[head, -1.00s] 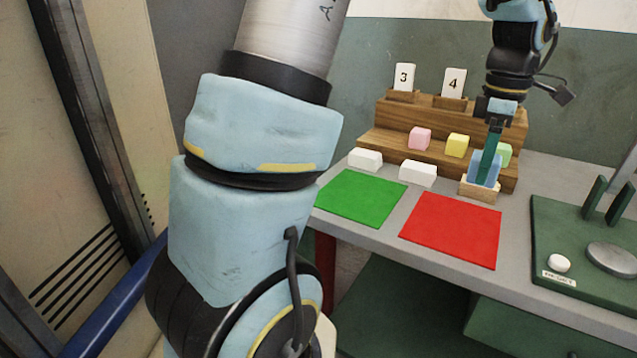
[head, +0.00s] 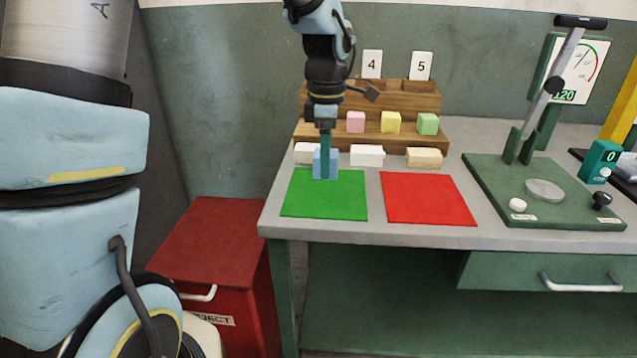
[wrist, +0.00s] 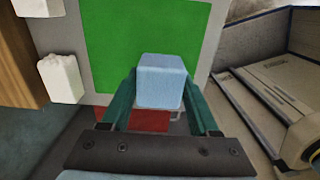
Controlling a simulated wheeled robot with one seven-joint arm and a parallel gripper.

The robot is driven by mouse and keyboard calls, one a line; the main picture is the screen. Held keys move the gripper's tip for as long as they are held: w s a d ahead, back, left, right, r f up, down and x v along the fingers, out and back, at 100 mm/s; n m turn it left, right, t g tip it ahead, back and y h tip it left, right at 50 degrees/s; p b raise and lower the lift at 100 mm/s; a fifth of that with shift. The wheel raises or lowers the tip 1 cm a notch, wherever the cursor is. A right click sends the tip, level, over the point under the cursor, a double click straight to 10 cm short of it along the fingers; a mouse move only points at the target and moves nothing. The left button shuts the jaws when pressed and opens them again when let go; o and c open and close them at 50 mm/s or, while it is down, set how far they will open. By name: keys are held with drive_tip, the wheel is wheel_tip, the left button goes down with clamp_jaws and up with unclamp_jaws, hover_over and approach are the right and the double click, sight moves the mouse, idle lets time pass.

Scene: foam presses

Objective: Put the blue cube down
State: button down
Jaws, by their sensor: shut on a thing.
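The blue cube (head: 320,164) is held between the teal fingers of my gripper (head: 325,172), at the back edge of the green mat (head: 325,205) in the head view. In the wrist view the blue cube (wrist: 161,82) sits between both fingers of my gripper (wrist: 160,100), and the green mat (wrist: 115,45) lies beyond it. I cannot tell for certain whether the cube touches anything below. The red mat (head: 428,200) lies to the right of the green one.
White blocks (head: 367,155) and a tan block (head: 424,157) stand behind the mats. A wooden stepped rack (head: 440,105) holds pink, yellow and green cubes and number cards. A green press (head: 545,190) stands at right. A red bin (head: 215,250) is left of the table.

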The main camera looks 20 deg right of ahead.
sight(325, 198)
drive_tip(key=shift+f+p, duration=0.3)
drive_tip(key=shift+f, duration=2.6)
drive_tip(key=shift+f, duration=0.15)
drive_tip(key=shift+c, duration=0.7)
unclamp_jaws()
wheel_tip(325, 198, up, 12)
drive_tip(key=shift+r+b, duration=0.15)
drive_tip(key=shift+b, duration=0.4)
